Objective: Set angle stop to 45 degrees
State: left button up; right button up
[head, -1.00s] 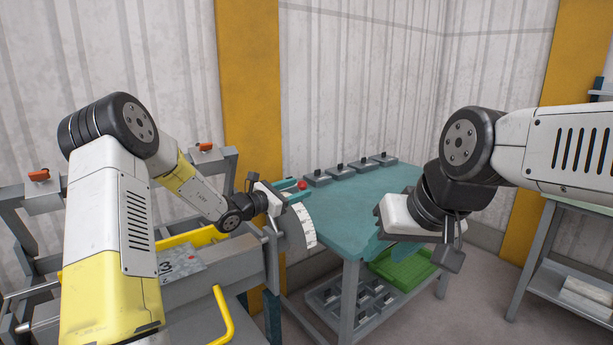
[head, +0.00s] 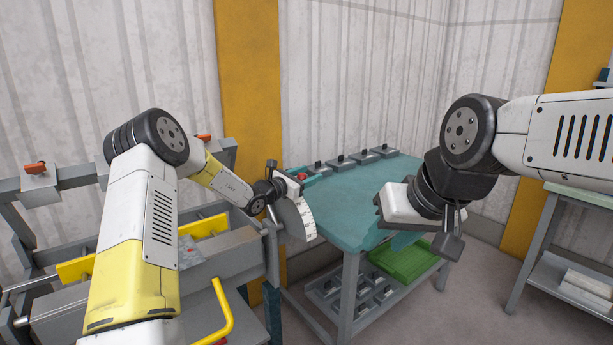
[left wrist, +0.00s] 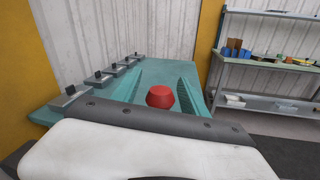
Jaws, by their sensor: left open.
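The angle stop shows as a white graduated dial (head: 299,217) on the right end of the grey bender (head: 225,253). A red knob (head: 302,176) sits at the dial's upper edge. In the left wrist view the red knob (left wrist: 160,96) lies between the two teal fingers of my left gripper (left wrist: 158,88), which are apart. My left gripper (head: 297,175) is at the knob in the head view; whether a finger touches it I cannot tell. The scale's numbers are too small to read. My right gripper (head: 402,241) hangs over the table's right side, its fingers largely hidden.
A teal table (head: 350,205) stands right of the bender, with several grey blocks along its back edge. A green tray (head: 404,258) is on its lower shelf. A yellow bent handle (head: 222,312) sticks up in front of the bender. A shelf unit (head: 565,240) stands at far right.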

pick_arm(q)
grip_shut()
dwell(1.3)
